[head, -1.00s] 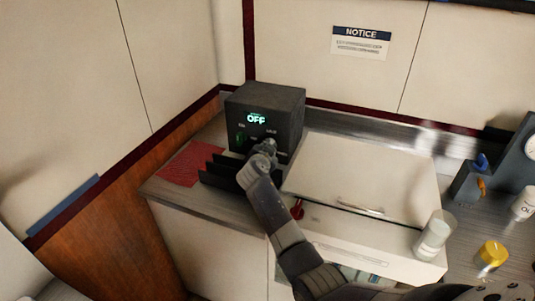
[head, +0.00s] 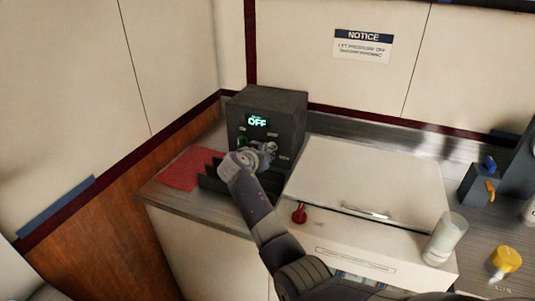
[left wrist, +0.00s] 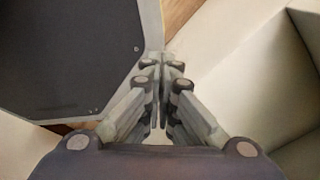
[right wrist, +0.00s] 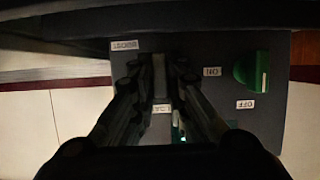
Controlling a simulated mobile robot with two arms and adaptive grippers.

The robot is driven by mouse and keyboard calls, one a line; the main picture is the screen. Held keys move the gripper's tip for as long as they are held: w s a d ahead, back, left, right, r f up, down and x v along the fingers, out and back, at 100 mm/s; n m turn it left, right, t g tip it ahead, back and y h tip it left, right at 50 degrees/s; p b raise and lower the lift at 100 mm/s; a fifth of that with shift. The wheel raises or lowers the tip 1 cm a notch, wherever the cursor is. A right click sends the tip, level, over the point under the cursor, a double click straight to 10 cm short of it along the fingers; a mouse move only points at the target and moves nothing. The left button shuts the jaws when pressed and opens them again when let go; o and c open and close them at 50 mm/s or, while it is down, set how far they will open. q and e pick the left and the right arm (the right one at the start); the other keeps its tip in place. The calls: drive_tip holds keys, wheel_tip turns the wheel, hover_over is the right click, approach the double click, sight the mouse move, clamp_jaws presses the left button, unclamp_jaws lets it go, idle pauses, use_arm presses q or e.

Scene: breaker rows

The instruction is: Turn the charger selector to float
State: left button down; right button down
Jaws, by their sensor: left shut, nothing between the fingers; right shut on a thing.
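The charger (head: 266,104) is a dark grey box on the counter at the back corner in the head view. Its display (head: 257,121) reads OFF. My right gripper (head: 268,148) is at its front panel, shut on the selector knob, which is mostly hidden by the fingers. In the right wrist view a grey piece of the selector knob (right wrist: 160,77) shows between the fingers of the right gripper (right wrist: 158,66). A BOOST label is near it; another label is partly covered. A green switch (right wrist: 252,70) has ON and OFF labels. My left gripper (left wrist: 163,66) is shut and empty, away from the charger.
A white lid (head: 365,178), a red knob (head: 299,213), a clear jar (head: 445,238) and a yellow-capped item (head: 506,259) are to the right. A wall stands close at left.

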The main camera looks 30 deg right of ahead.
idle(0.3)
drive_tip(key=c, duration=1.6)
unclamp_jaws()
drive_tip(key=shift+a, duration=0.1)
drive_tip(key=v, duration=1.2)
